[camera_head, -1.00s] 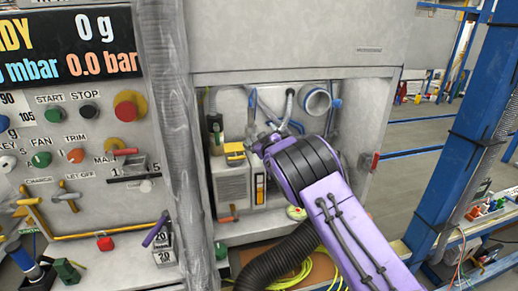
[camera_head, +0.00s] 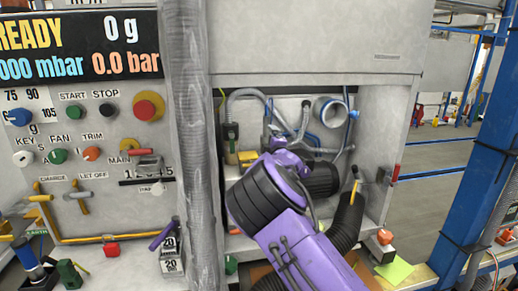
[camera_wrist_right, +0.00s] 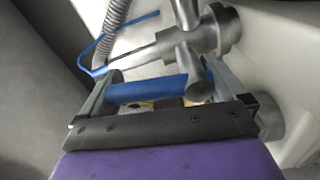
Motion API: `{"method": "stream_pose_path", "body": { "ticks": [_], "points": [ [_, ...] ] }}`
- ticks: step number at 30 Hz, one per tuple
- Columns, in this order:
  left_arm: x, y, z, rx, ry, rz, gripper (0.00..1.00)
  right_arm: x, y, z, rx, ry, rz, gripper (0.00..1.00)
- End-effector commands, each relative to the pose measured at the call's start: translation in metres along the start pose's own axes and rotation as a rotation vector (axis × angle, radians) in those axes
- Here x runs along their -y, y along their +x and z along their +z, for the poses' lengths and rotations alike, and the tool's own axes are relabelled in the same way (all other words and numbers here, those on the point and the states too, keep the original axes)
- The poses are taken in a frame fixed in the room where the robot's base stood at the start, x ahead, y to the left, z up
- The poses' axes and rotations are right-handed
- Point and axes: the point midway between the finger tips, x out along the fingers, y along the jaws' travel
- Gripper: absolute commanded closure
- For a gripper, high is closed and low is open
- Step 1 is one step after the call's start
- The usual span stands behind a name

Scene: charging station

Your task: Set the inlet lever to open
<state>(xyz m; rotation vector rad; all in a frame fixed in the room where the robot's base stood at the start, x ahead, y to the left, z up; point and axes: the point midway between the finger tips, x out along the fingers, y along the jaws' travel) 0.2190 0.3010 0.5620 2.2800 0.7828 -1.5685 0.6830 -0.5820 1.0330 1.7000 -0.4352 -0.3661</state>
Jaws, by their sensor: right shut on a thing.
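The inlet lever's blue handle (camera_wrist_right: 160,88) lies between the two fingers of my right gripper (camera_wrist_right: 160,84) in the right wrist view. The gripper is shut on it. A grey metal valve body with a crossing stem (camera_wrist_right: 185,42) stands just beyond the fingers. In the head view my right gripper (camera_head: 270,138) is inside the open cabinet bay, at its left-middle. My purple wrist and arm hide much of the bay, and I cannot make out the lever there. My left gripper is not in view.
The bay holds a round pipe mouth (camera_head: 331,111), a yellow block (camera_head: 249,158) and a black ribbed hose (camera_head: 347,220). The control panel (camera_head: 110,200) with knobs is left. A blue post (camera_head: 475,180) stands right. A corrugated hose (camera_wrist_right: 113,25) runs behind the valve.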

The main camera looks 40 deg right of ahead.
Motion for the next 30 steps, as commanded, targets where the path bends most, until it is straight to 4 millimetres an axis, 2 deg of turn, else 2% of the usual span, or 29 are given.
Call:
{"method": "stream_pose_path", "body": {
  "ticks": [3,12,28,29,30],
  "points": [
    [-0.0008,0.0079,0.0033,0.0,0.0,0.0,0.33,0.003,-0.0015,0.0045,0.007,-0.068,0.0,0.58],
    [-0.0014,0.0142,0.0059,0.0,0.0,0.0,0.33,0.0018,-0.0027,0.0077,0.015,-0.168,-0.001,0.58],
    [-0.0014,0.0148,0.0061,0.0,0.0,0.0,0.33,0.0017,-0.0027,0.0077,0.016,-0.189,-0.002,0.58],
    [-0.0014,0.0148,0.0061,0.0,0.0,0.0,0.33,0.0018,-0.0027,0.0077,0.016,-0.189,-0.002,0.0],
    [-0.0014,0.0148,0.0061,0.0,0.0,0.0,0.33,0.0017,-0.0027,0.0076,0.016,-0.189,-0.002,0.0]
  ]
}}
